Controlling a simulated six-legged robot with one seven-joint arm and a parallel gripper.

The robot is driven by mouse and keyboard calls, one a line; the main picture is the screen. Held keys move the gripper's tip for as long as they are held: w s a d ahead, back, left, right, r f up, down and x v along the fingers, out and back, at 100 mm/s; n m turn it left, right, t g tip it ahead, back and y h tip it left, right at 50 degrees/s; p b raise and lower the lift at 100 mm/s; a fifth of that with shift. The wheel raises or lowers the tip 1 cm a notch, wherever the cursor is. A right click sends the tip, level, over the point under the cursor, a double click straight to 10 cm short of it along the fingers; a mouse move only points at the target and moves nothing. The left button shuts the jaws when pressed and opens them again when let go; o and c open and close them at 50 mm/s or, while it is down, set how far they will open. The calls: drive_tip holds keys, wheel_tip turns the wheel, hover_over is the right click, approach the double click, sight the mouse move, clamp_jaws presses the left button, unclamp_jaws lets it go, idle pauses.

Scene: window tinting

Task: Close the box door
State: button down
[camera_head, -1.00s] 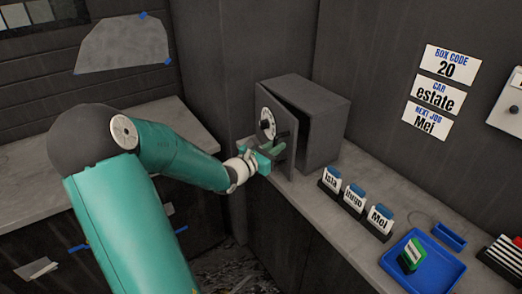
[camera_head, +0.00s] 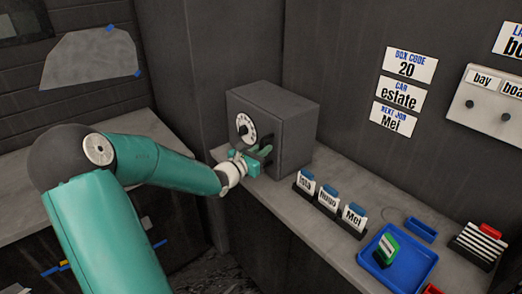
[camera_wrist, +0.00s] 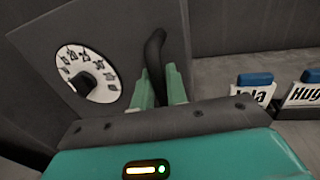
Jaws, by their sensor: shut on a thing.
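The dark grey box (camera_head: 297,142) stands on the counter by the wall. Its door (camera_head: 238,106) faces my arm and looks flush with the box front, or very nearly so; a small gap could not be made out. The door carries a white numbered dial (camera_head: 246,127) and a dark curved handle (camera_wrist: 155,52). My gripper (camera_head: 262,156) is at the door front, its green fingers shut on the handle. The wrist view shows the handle between the fingertips (camera_wrist: 159,75), with the dial (camera_wrist: 86,75) to their left.
Name-card holders (camera_head: 327,200) stand on the counter right of the box. A blue tray (camera_head: 418,271) with a green item lies further right. Wall signs (camera_head: 411,65) include one reading box code 20. The counter edge runs below the box.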

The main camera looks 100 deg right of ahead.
drive_tip(key=c, duration=1.5)
unclamp_jaws()
drive_tip(key=shift+s+d, duration=0.1)
drive_tip(key=shift+s, duration=0.25)
drive_tip(key=shift+w, duration=0.25)
drive_tip(key=v, duration=1.4)
drive_tip(key=shift+r, duration=0.1)
